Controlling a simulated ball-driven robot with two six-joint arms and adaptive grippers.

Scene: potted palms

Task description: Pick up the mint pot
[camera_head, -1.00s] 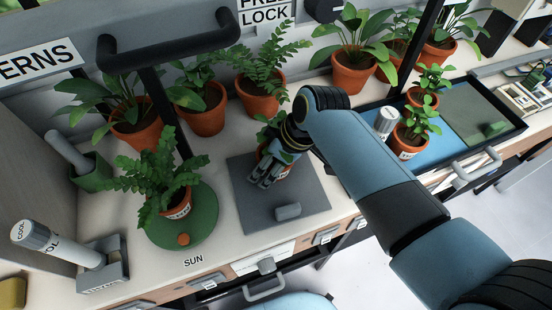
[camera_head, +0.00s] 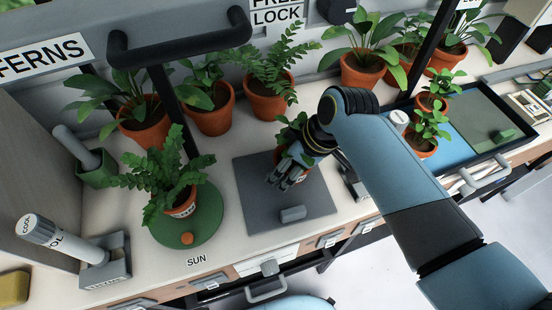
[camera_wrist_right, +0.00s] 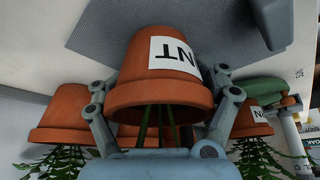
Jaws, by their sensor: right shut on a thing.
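The mint pot is a small orange pot with a white label ending in "NT". It fills the middle of the right wrist view (camera_wrist_right: 160,85), where the label reads upside down and green stems show at its rim. My right gripper (camera_head: 286,172) is over the grey mat (camera_head: 255,200) in the head view, with its fingers on either side of the pot, shut on it. In that view the gripper and arm hide much of the pot, and some green leaves (camera_head: 291,131) show behind the wrist. I cannot tell whether the pot touches the mat. My left gripper is not in view.
A fern pot (camera_head: 184,204) stands on a round green mat (camera_head: 205,222) to the left. A grey block (camera_head: 293,213) lies on the grey mat's front part. Several potted plants line the back. A tray (camera_head: 505,145) is at the right.

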